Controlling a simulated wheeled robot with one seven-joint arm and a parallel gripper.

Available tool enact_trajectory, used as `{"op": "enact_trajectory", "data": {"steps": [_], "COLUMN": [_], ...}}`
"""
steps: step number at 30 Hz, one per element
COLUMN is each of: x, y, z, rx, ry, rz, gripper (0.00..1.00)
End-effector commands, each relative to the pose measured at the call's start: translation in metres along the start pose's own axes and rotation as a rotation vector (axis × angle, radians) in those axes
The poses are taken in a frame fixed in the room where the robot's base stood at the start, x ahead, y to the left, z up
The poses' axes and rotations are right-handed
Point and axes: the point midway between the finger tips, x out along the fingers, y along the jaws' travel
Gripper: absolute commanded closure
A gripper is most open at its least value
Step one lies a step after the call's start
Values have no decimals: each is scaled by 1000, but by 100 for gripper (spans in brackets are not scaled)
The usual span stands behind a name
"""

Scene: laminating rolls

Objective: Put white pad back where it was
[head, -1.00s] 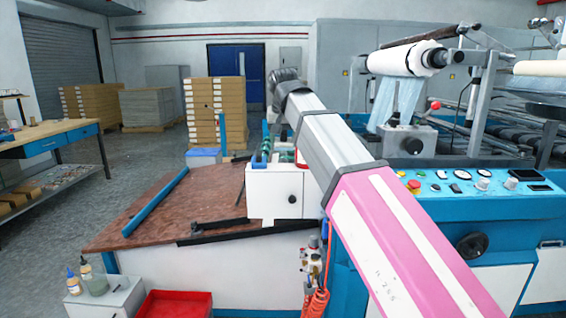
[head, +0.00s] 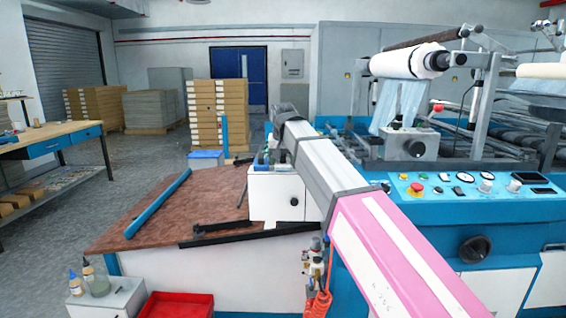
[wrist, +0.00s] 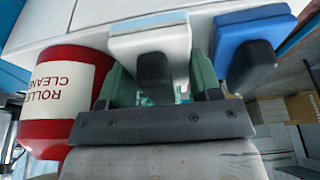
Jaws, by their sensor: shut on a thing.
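In the wrist view the white pad (wrist: 150,42), with a pale blue strip along its edge and a dark grip, is between the green fingers of my gripper (wrist: 160,84). My gripper is shut on it. The pad is close to a white surface; I cannot tell whether it touches. A blue pad (wrist: 247,30) with a similar dark grip is just right of it.
A red roller cleaner container (wrist: 58,118) stands close to the left of my gripper. In the head view the brown table (head: 150,215) carries a blue bar (head: 158,203) and black bars (head: 250,235). The machine's control panel (head: 470,186) is at right.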

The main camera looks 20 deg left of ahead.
Motion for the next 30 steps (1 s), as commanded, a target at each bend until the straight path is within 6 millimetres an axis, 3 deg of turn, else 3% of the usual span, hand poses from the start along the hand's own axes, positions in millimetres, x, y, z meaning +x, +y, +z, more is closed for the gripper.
{"op": "enact_trajectory", "data": {"steps": [11,12,13,23,30], "x": [8,9,9,6,-21], "y": [0,0,0,0,0], "z": [3,3,3,2,2], "rx": [0,0,0,0,0], "ry": [1,1,1,1,3], "rz": [0,0,0,0,-1], "gripper": [61,39,31,31,31]}}
